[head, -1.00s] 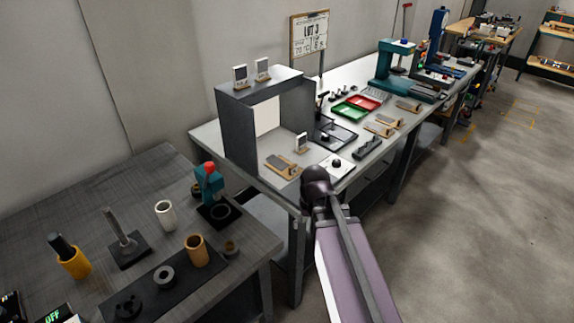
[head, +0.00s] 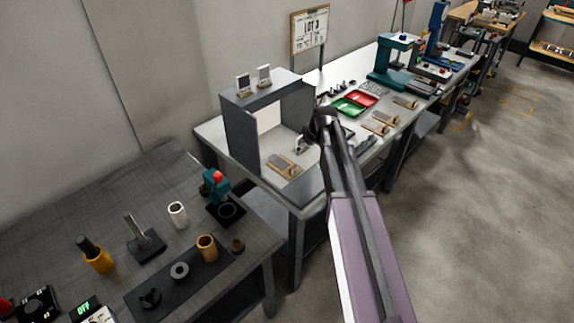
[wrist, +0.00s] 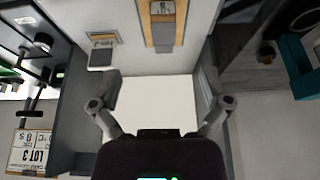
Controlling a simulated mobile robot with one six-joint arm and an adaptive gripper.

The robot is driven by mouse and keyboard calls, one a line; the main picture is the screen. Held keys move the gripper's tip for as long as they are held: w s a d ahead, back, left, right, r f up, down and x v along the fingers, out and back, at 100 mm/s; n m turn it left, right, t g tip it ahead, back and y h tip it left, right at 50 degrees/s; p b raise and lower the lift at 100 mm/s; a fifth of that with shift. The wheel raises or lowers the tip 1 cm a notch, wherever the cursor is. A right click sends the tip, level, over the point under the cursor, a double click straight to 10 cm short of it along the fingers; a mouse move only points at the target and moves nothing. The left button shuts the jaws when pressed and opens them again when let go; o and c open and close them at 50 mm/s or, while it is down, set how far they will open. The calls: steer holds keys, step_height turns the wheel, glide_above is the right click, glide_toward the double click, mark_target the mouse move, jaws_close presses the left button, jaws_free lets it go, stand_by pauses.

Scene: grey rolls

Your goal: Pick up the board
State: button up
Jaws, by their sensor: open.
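A tan wooden board (head: 283,166) with a grey piece on top lies flat on the floor of the grey open box on the bench. In the wrist view the board (wrist: 155,12) shows at the top, partly cut off by the frame edge. My gripper (wrist: 162,104) is open and empty, its two fingers spread in front of the white panel of the box. The board is apart from the fingers.
The grey box (head: 242,135) has walls close on both sides. A small display stand (wrist: 102,52) stands beside the board. Similar tan boards (head: 376,127) lie farther along the bench, near red and green trays (head: 349,109). A dark table (head: 75,210) with several parts is at left.

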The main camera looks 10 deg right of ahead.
steer(key=shift+f, duration=0.15)
steer(key=b, duration=0.7)
glide_toward(293, 166)
steer(key=x, duration=0.4)
steer(key=shift+w+d+f, duration=0.1)
steer(key=shift+d+f, duration=0.05)
steer(key=shift+f, duration=0.15)
steer(key=shift+w+f+b, duration=0.15)
steer(key=shift+f+b, duration=0.1)
steer(key=shift+b, duration=0.25)
steer(key=shift+a+b+x, duration=0.15)
steer(key=shift+b+x, duration=1.05)
steer(key=shift+x, duration=0.1)
steer(key=shift+a+b+x, duration=0.15)
steer(key=shift+b+x, duration=1)
steer(key=shift+x, duration=0.2)
steer(key=shift+r, duration=0.1)
steer(key=c, duration=1.2)
